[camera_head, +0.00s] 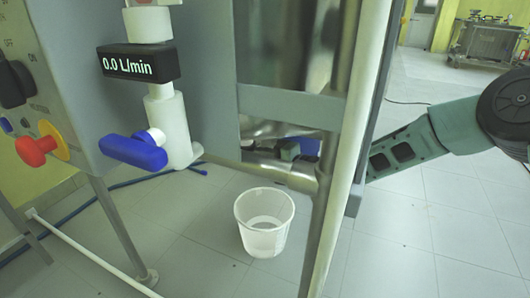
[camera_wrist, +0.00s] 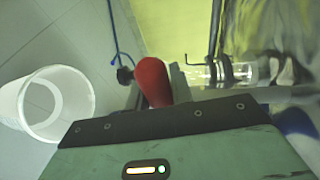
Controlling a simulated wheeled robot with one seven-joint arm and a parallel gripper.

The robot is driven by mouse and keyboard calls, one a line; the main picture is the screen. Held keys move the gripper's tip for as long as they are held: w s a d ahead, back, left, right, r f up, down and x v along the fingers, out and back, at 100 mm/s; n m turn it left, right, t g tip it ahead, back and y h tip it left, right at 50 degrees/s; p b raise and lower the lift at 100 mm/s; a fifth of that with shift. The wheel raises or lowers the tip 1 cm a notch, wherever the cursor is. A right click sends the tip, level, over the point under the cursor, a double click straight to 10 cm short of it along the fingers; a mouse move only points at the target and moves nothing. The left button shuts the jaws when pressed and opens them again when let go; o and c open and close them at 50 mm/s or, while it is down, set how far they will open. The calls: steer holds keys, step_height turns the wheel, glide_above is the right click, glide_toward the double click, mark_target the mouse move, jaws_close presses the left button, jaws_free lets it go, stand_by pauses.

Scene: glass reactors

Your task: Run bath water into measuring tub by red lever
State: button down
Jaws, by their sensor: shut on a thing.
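The red lever (camera_wrist: 153,82) stands just past the dark front edge of my gripper (camera_wrist: 155,108) in the wrist view. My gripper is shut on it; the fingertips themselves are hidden. In the head view my arm comes in from the right and passes behind a pale post, which hides much of the grip. The measuring tub (camera_head: 262,241), a white translucent bucket, stands upright on the floor below the pipework. It also shows at the left of the wrist view (camera_wrist: 75,120). I cannot tell if the pale ring inside it is water or its base.
A flow display (camera_head: 140,64) reads 0.0 L/min above a blue valve handle (camera_head: 133,151). A red knob (camera_head: 37,150) sits on the panel at left. Frame posts (camera_head: 345,150) stand between the head camera and my arm. Tiled floor at right is open.

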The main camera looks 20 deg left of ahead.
steer(key=shift+r, duration=0.1)
stand_by(0.3)
steer(key=c, duration=1.2)
jaws_free()
steer(key=shift+c, duration=0.2)
steer(key=shift+d, duration=0.1)
steer(key=p+v, duration=0.5)
steer(key=v, duration=1.2)
steer(key=shift+s+d, duration=0.1)
